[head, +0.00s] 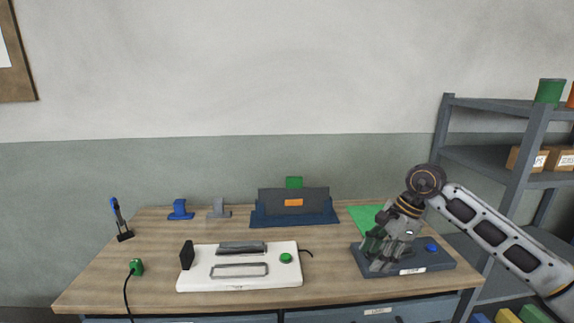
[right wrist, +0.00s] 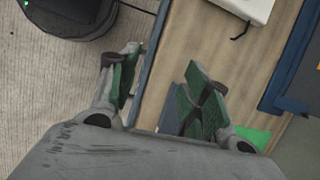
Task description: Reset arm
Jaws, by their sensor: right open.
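My right gripper (head: 382,258) reaches in from the right and hangs over the right part of the wooden table (head: 150,245). It is in front of the grey-blue base block with a blue knob (head: 435,262) and hides part of it. I cannot tell whether it touches the block. In the right wrist view, the gripper's two green-padded fingers (right wrist: 160,86) are apart, with no object held between them. The table edge and floor show beyond them. My left gripper is not in view.
A white device with a green button (head: 225,283) lies at the table's front middle. A dark upright panel in a blue holder (head: 320,198), small blue (head: 180,209) and grey (head: 219,208) stands and a green sheet (head: 362,214) are behind. A shelf rack (head: 485,104) stands right.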

